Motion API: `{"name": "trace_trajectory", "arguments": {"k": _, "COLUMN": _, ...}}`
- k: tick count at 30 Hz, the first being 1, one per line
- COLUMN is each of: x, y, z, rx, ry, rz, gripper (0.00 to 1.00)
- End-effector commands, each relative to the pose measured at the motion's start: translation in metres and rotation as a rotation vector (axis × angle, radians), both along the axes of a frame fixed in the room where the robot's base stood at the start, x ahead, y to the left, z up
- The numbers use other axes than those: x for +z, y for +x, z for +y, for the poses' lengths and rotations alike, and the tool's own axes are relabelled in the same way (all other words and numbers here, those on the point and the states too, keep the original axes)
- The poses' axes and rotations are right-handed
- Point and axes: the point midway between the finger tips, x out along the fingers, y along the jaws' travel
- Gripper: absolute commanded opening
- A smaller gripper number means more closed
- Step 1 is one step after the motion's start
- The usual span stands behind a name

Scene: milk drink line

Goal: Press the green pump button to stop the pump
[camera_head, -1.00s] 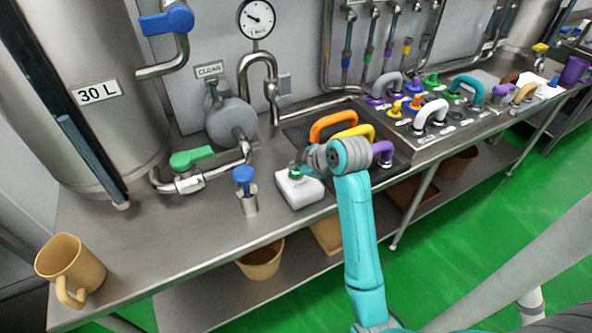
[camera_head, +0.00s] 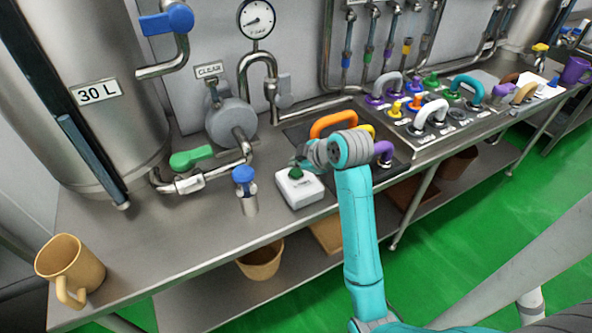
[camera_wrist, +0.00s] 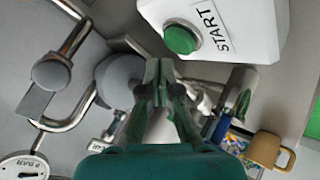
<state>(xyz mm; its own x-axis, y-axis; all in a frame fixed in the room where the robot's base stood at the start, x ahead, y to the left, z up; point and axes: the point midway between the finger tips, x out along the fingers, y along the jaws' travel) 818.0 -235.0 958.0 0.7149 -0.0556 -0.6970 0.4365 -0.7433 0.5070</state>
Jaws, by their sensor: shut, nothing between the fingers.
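The green pump button (camera_head: 295,173) sits on top of a white box (camera_head: 301,190) on the steel table. In the wrist view the button (camera_wrist: 181,39) is a round green cap beside the word START on the white box (camera_wrist: 245,25). My gripper (camera_head: 297,163) is just above the button in the head view and partly overlaps it.
A blue-handled valve (camera_head: 244,176) stands left of the box, and a green-handled valve (camera_head: 190,158) and grey pump (camera_head: 229,120) are behind it. An orange handle (camera_head: 333,123) is behind my arm. A tan mug (camera_head: 70,270) stands front left. A gauge (camera_head: 257,18) hangs on the wall.

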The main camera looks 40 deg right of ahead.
Motion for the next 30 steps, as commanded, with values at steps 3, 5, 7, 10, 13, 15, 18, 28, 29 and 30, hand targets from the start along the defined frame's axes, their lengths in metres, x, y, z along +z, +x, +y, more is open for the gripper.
{"name": "trace_trajectory", "arguments": {"k": 3, "x": 0.000, "y": 0.000, "z": 0.000, "rx": 0.000, "ry": 0.000, "rz": 0.000, "gripper": 0.00}}
{"name": "trace_trajectory", "arguments": {"k": 5, "x": 0.001, "y": 0.000, "z": 0.000, "rx": -0.001, "ry": -0.001, "rz": -0.001, "gripper": 0.00}}
{"name": "trace_trajectory", "arguments": {"k": 7, "x": 0.005, "y": 0.000, "z": 0.000, "rx": 0.000, "ry": -0.001, "rz": -0.002, "gripper": 0.00}}
{"name": "trace_trajectory", "arguments": {"k": 10, "x": 0.014, "y": 0.001, "z": 0.000, "rx": 0.000, "ry": -0.001, "rz": -0.002, "gripper": 0.00}}
{"name": "trace_trajectory", "arguments": {"k": 13, "x": 0.023, "y": 0.001, "z": 0.000, "rx": -0.001, "ry": -0.001, "rz": -0.003, "gripper": 0.00}}
{"name": "trace_trajectory", "arguments": {"k": 15, "x": 0.029, "y": 0.000, "z": 0.000, "rx": -0.001, "ry": -0.001, "rz": -0.002, "gripper": 0.00}}
{"name": "trace_trajectory", "arguments": {"k": 18, "x": 0.037, "y": 0.001, "z": 0.000, "rx": 0.000, "ry": -0.001, "rz": -0.003, "gripper": 0.00}}
{"name": "trace_trajectory", "arguments": {"k": 28, "x": 0.059, "y": 0.000, "z": 0.000, "rx": 0.000, "ry": 0.000, "rz": -0.001, "gripper": 0.00}}
{"name": "trace_trajectory", "arguments": {"k": 29, "x": 0.060, "y": 0.000, "z": 0.000, "rx": 0.000, "ry": 0.000, "rz": -0.001, "gripper": 0.00}}
{"name": "trace_trajectory", "arguments": {"k": 30, "x": 0.060, "y": 0.000, "z": 0.000, "rx": 0.000, "ry": 0.000, "rz": 0.000, "gripper": 0.00}}
